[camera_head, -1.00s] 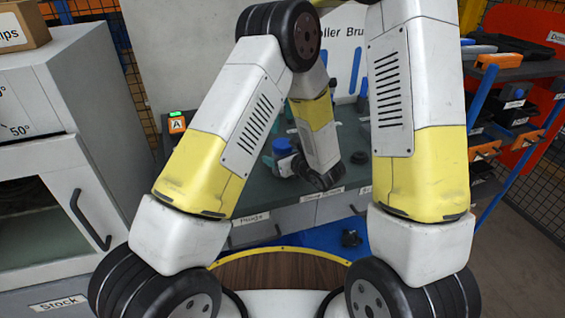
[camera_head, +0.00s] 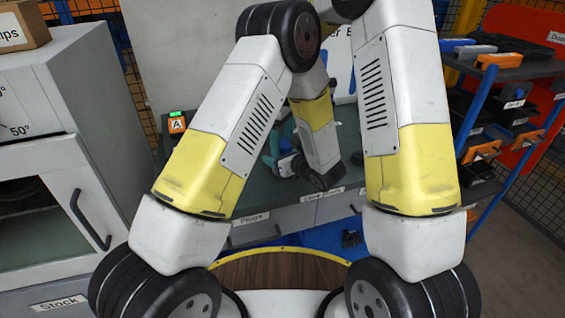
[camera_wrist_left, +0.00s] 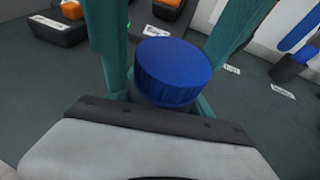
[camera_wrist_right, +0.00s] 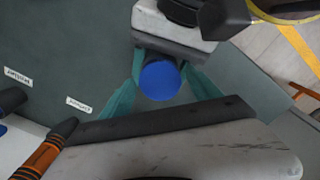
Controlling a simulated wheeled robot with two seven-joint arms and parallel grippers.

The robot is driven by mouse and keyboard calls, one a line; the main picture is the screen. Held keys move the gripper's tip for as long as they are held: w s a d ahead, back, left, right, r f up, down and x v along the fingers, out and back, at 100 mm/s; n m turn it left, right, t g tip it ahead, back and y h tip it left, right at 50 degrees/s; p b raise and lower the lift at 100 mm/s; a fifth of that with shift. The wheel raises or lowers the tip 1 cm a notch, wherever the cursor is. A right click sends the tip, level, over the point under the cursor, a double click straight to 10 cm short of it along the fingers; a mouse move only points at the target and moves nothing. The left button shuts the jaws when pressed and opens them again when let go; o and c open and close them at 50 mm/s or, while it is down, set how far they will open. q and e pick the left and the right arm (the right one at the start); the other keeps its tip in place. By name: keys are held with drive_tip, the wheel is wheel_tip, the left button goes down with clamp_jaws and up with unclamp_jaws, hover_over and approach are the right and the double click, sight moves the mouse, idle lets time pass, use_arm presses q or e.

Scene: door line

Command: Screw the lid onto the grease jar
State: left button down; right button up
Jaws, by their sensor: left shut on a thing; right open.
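In the left wrist view the blue ribbed lid (camera_wrist_left: 172,72) sits between the teal fingers of my left gripper (camera_wrist_left: 160,85), on top of what they hold. The jar body is mostly hidden below it, and how tightly the lid sits cannot be told. My left gripper is shut on the jar. In the right wrist view the blue lid (camera_wrist_right: 160,80) lies between the spread fingers of my right gripper (camera_wrist_right: 158,85), which is open with gaps on both sides.
The bench top (camera_wrist_right: 60,50) carries small labels. A screwdriver with an orange and black handle (camera_wrist_right: 45,150) lies near the right gripper. Black trays with orange items (camera_wrist_left: 70,22) stand beyond the left gripper. A grey cabinet (camera_head: 60,170) is left, a shelf rack (camera_head: 510,100) right.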

drive_tip(key=c, duration=1.3)
drive_tip(key=o, duration=1.4)
drive_tip(key=shift+c, duration=0.2)
drive_tip(key=shift+r, duration=2.3)
drive_tip(key=o, duration=0.6)
drive_tip(key=shift+c, duration=0.2)
wheel_tip(320, 180, up, 12)
